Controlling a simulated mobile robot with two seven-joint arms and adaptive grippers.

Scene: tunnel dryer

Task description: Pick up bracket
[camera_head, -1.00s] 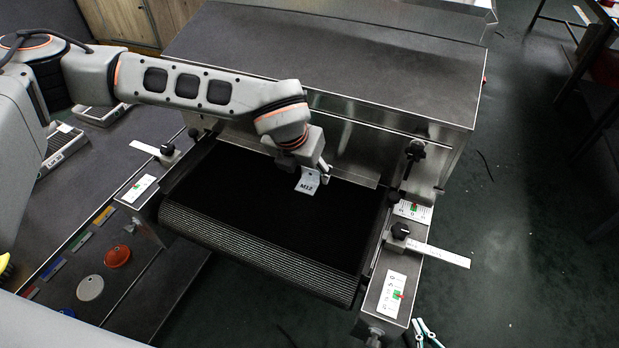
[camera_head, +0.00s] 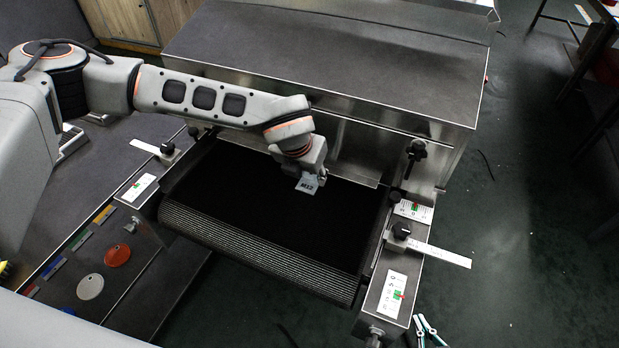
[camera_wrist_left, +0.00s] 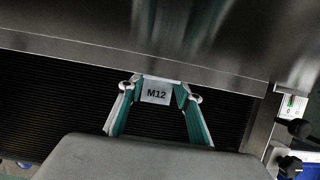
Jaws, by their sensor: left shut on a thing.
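The bracket (camera_head: 307,185) is a small light-grey piece marked M12. It is at the dryer mouth over the black belt (camera_head: 260,220). My left gripper (camera_head: 316,174) is at the bracket, reaching in from the left. In the left wrist view the bracket (camera_wrist_left: 157,92) sits between the two green-and-grey fingers of my left gripper (camera_wrist_left: 158,94), which are shut on it. I cannot tell whether the bracket touches the belt.
The steel dryer housing (camera_head: 320,65) stands just behind the bracket. Black knobs (camera_head: 401,230) and a ruler (camera_head: 440,252) line the right rail. The belt is otherwise clear.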

